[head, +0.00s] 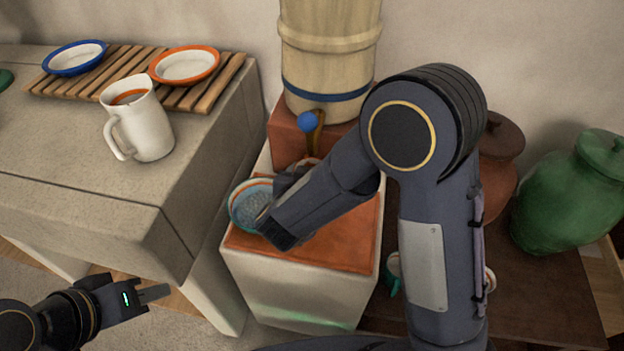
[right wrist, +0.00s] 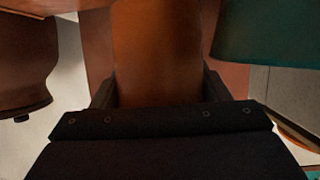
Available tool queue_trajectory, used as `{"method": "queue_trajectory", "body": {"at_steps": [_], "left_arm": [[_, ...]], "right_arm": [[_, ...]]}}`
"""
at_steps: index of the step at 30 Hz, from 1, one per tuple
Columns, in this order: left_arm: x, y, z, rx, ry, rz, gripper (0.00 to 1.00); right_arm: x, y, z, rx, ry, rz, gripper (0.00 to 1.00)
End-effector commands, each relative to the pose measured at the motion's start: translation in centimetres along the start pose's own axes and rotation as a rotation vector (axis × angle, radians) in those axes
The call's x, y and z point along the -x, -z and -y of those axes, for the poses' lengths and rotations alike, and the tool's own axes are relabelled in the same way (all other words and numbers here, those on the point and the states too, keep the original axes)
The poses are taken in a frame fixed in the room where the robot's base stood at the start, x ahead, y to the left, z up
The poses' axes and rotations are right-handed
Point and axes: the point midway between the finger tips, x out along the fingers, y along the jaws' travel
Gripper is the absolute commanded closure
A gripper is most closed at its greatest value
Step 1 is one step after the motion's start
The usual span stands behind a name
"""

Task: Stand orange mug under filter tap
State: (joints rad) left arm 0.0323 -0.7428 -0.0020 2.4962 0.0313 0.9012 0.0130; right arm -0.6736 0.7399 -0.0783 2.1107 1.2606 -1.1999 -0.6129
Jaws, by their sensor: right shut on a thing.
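My right gripper (right wrist: 160,92) is shut on an orange-brown thing, likely the orange mug (right wrist: 158,45), which fills the space between its fingers. In the head view my right forearm hides most of the gripper and the mug; only a bit of rim (head: 309,163) shows above the wrist, below the tap. The filter tap (head: 314,128) has a blue knob and sits low on the wooden barrel (head: 330,60). Whether the mug touches the orange-topped stand (head: 345,240) is hidden. My left gripper (head: 160,293) is low at the left, away from everything; its finger gap is not clear.
A teal bowl (head: 243,212) stands at the stand's left edge. A white jug (head: 150,135), a blue-rimmed plate (head: 75,57) and an orange-rimmed plate (head: 185,66) are on the left counter. A brown pot (head: 500,140) and a green jar (head: 570,190) stand at the right.

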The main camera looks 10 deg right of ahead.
Motion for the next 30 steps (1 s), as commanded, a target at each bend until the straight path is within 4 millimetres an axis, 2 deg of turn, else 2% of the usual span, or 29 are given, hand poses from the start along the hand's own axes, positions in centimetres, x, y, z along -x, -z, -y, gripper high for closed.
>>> {"method": "queue_trajectory", "body": {"at_steps": [1, 3, 14, 15, 20, 30], "left_arm": [[-0.67, -0.34, 0.31, 0.0, 0.0, 0.0, 0.68], [-0.88, -0.45, 0.4, 0.0, 0.0, 0.0, 0.68], [-0.89, -0.45, 0.41, 0.0, 0.0, 0.0, 0.68], [-0.89, -0.46, 0.41, 0.0, 0.0, 0.0, 0.68], [-0.84, -0.43, 0.38, 0.0, 0.0, 0.0, 0.68], [-0.6, -0.31, 0.27, 0.0, 0.0, 0.0, 0.68]], "right_arm": [[-0.49, -1.23, 0.01, 0.004, -0.001, 0.001, 0.61], [-0.75, -1.84, 0.01, 0.001, -0.001, 0.001, 0.61], [-0.83, -2.04, -0.01, 0.001, 0.0, 0.0, 0.61], [-0.85, -2.09, -0.01, 0.001, 0.0, 0.001, 0.3], [-0.81, -2.01, -0.01, 0.0, 0.0, 0.001, 0.09], [-0.63, -1.54, -0.02, -0.001, 0.0, 0.0, 0.09]]}}
